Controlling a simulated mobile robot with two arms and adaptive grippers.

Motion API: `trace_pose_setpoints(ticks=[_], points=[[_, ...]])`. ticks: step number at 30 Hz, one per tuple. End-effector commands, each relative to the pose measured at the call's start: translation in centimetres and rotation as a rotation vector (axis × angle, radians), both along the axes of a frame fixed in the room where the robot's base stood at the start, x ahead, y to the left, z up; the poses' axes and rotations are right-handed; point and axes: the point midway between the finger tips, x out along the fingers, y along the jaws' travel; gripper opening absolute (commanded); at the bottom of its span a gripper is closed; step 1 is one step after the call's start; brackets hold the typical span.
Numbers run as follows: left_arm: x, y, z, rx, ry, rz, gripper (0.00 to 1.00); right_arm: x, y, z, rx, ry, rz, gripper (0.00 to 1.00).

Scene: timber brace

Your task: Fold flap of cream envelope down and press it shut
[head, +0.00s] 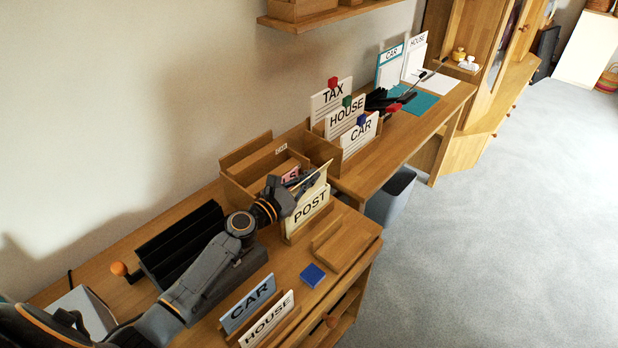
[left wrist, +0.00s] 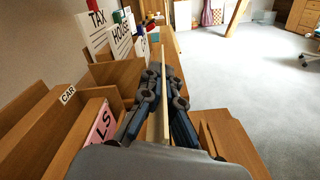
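A cream panel (head: 319,184), which may be the envelope, stands upright behind the POST board (head: 310,204) in a wooden holder on the desk. My left gripper (head: 312,184) is at this panel's top, its arm reaching in from the lower left. In the left wrist view the thin cream edge (left wrist: 163,60) runs upright between the fingers of my left gripper (left wrist: 164,80). The fingers are close on both sides of it; whether they clamp it is unclear. No separate flap can be made out. My right gripper is not in view.
A wooden box labelled CAR (head: 250,160) stands behind the gripper; TAX, HOUSE and CAR cards (head: 346,116) stand beyond it. A black rack (head: 180,245) is at left. A blue block (head: 313,275) and a wooden tray (head: 342,246) lie in front. Floor is clear at right.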

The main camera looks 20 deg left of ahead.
Motion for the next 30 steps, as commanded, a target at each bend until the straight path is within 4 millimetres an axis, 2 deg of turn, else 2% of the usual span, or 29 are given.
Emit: trace_pose_setpoints(ticks=[3, 6, 7, 17, 23, 30], points=[[0.0, 0.0, 0.0, -0.001, 0.000, 0.000, 0.00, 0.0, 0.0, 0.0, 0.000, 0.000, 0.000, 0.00], [0.0, 0.0, 0.0, -0.001, 0.000, 0.000, 0.22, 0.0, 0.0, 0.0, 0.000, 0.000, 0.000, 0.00], [0.0, 0.0, 0.0, -0.002, 0.001, 0.000, 0.25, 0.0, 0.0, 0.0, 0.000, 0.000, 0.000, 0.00], [-0.2, 0.1, -0.1, -0.002, 0.002, 0.000, 0.25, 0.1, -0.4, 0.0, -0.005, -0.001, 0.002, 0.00], [-2.8, 1.0, -0.2, -0.001, 0.004, 0.000, 0.25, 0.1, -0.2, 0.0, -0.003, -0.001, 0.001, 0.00], [-7.8, 2.6, -0.2, -0.004, 0.004, 0.001, 0.25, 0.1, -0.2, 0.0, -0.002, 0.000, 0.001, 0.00]])
